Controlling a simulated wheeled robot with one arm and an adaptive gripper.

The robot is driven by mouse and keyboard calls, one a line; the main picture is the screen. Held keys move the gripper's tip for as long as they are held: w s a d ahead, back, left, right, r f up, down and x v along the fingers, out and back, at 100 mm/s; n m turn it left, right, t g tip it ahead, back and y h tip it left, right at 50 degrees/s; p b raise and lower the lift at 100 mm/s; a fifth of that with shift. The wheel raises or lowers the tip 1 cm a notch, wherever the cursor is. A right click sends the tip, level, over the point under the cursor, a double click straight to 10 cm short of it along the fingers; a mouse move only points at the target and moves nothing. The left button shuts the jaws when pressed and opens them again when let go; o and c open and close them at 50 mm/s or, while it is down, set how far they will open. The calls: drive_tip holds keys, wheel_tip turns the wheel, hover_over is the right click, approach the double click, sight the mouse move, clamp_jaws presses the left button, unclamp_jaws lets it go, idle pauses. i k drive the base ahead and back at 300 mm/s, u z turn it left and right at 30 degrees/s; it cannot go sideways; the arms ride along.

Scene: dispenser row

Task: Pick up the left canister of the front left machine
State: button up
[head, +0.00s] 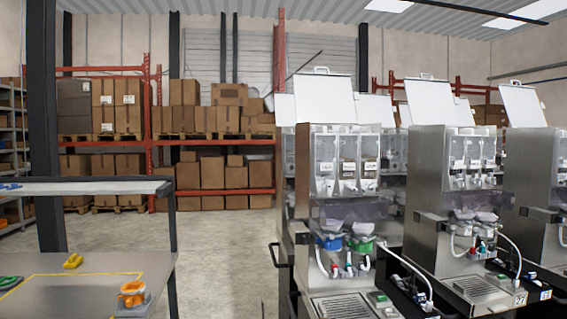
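The front left machine (321,271) is a steel dispenser standing right of the middle in the head view. Its white lid (326,97) stands raised. Behind its clear upper front, several upright canisters stand side by side. The left canister (325,164) is clear with pale contents and a small white label, and sits in the machine. A middle canister (347,171) and a right canister (370,164) with brownish contents stand beside it. Below them are a blue funnel part (328,242) and a green one (362,244). My gripper does not show in this view.
More machines (430,190) stand to the right and behind, also with lids raised. A workbench (75,295) at the left front holds an orange object (132,294) and a yellow one (73,261). Open floor (225,255) lies between bench and machines. Box racks stand behind.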

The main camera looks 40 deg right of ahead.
sight(318, 159)
drive_tip(key=u, duration=0.75)
drive_tip(key=i, duration=1.05)
drive_tip(key=z, duration=0.45)
